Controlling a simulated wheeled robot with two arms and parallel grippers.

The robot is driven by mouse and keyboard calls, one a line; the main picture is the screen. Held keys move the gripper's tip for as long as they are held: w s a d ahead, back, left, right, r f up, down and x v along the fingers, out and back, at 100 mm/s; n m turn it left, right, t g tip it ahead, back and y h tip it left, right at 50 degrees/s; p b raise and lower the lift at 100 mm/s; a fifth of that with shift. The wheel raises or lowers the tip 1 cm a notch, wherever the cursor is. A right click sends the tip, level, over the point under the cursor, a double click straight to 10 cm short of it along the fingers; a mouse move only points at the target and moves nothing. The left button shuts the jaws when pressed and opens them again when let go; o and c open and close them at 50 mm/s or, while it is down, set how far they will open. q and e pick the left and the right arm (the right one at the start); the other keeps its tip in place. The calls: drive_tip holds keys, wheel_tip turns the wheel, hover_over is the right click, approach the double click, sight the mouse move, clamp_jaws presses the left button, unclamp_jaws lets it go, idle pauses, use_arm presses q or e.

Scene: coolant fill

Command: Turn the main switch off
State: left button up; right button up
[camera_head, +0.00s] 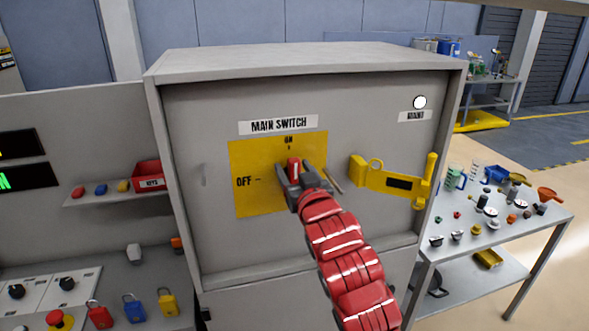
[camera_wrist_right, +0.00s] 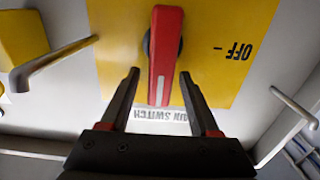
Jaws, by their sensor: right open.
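The main switch is a red handle (camera_head: 293,166) on a yellow plate (camera_head: 247,205) on the grey cabinet front, under a "MAIN SWITCH" label. The handle points up at ON; OFF is printed to the left. In the right wrist view, which is upside down, the red handle (camera_wrist_right: 165,60) points toward the label. My right gripper (camera_head: 293,180) is at the switch; the wrist view also shows its fingers (camera_wrist_right: 159,75). It is open, with one finger on each side of the handle and visible gaps between. My left gripper is out of view.
A yellow hasp (camera_head: 388,181) projects from the cabinet right of the switch; a white lamp (camera_head: 419,102) is above it. A table (camera_head: 500,236) with many small items stands to the right.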

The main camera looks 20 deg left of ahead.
clamp_jaws()
